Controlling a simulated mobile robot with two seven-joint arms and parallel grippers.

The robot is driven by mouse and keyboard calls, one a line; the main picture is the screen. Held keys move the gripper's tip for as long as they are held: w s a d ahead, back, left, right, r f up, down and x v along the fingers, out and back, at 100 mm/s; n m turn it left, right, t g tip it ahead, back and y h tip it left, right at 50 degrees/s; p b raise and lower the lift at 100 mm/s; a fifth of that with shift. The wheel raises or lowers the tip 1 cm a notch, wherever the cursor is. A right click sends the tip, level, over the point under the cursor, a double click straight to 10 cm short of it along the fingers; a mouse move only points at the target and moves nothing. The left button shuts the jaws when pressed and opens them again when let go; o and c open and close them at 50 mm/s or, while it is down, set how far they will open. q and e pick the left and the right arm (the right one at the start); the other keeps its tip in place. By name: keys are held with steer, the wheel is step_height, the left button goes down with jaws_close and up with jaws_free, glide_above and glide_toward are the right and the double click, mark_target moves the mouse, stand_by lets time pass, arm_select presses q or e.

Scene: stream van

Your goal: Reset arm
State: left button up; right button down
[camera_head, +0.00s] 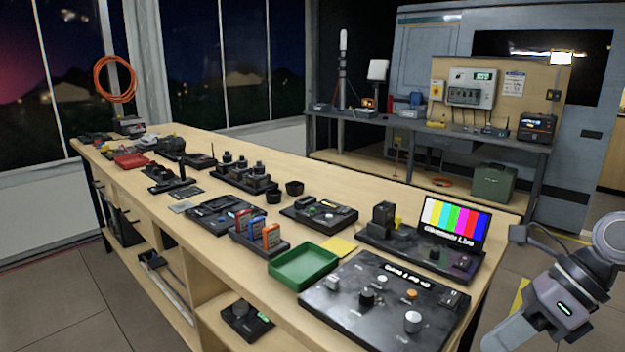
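A part of my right arm (570,299) shows at the lower right, grey with a round joint and a small green light. It is beside the right end of the long workbench, apart from the things on it as far as I can see. No fingertips of my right gripper show. My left arm and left gripper are out of the picture.
The long wooden workbench (360,222) carries a black control panel (340,305), a green tray (304,266), a colour-bar screen (452,222) and several small devices. A back bench (480,137) holds equipment. Floor shows at the left (60,300).

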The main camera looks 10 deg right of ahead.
step_height(320, 180, down, 13)
steer(key=d+m+t+h+p, duration=0.1)
steer(key=d+m+t+p, duration=0.2)
steer(key=m+t, duration=1.7)
steer(key=s+a+f+m+g+h+p, duration=0.1)
steer(key=s+a+f+m+g, duration=0.3)
steer(key=m, duration=0.6)
steer(key=s+a+f+m+g+h+p, duration=0.1)
steer(key=s+a+f+m+g+h, duration=0.2)
steer(key=a+f+m+g, duration=0.4)
steer(key=s+a+f+m, duration=0.1)
steer(key=a+f+m, duration=0.1)
steer(key=m, duration=0.2)
steer(key=shift+s+a+m, duration=0.2)
steer(key=shift+s+m, duration=0.1)
steer(key=shift+s, duration=0.1)
steer(key=shift+r, duration=0.1)
